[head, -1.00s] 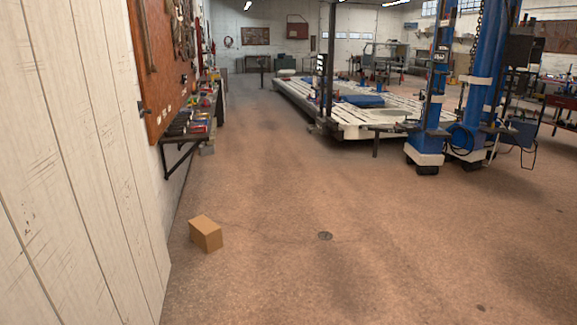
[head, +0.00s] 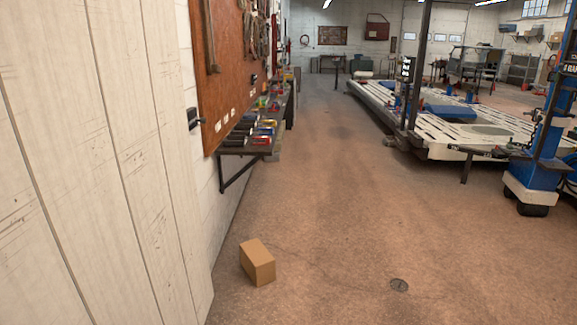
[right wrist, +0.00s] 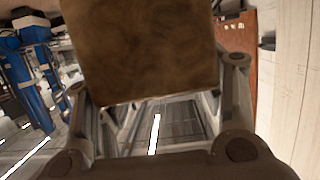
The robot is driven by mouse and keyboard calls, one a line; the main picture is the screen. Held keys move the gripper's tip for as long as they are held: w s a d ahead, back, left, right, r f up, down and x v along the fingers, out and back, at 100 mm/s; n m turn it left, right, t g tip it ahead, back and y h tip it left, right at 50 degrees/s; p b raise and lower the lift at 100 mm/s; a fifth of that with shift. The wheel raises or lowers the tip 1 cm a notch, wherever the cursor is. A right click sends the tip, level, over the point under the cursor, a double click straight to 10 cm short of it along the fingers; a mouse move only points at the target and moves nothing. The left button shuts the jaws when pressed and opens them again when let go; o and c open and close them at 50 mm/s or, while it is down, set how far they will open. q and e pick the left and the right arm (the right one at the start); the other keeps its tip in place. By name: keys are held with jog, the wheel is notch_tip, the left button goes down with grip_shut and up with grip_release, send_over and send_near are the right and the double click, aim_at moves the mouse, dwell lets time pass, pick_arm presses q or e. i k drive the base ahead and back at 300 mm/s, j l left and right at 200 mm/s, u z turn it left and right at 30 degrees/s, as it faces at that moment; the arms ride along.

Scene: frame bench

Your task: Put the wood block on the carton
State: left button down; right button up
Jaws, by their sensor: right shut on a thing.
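The carton (head: 257,263) is a small brown box on the concrete floor, in the lower left part of the head view near the white panelled wall. My right gripper (right wrist: 155,95) is shut on the wood block (right wrist: 140,45), a brown block with a grained face that fills the upper middle of the right wrist view. The block and the right gripper are out of the head view, so the carton is apart from them. My left gripper is in neither view.
A white panelled wall (head: 90,160) stands close on the left. A wall shelf with tools (head: 255,135) juts out beyond it. A white frame bench (head: 460,130) and a blue post (head: 540,150) stand at the right.

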aim_at(251, 251)
jog(key=i, duration=1.35)
jog(key=i+u, duration=0.3)
jog(key=i, duration=0.35)
jog(key=i+l+u, duration=0.3)
jog(key=i, duration=0.35)
jog(key=i+j, duration=0.05)
jog(key=j, duration=0.05)
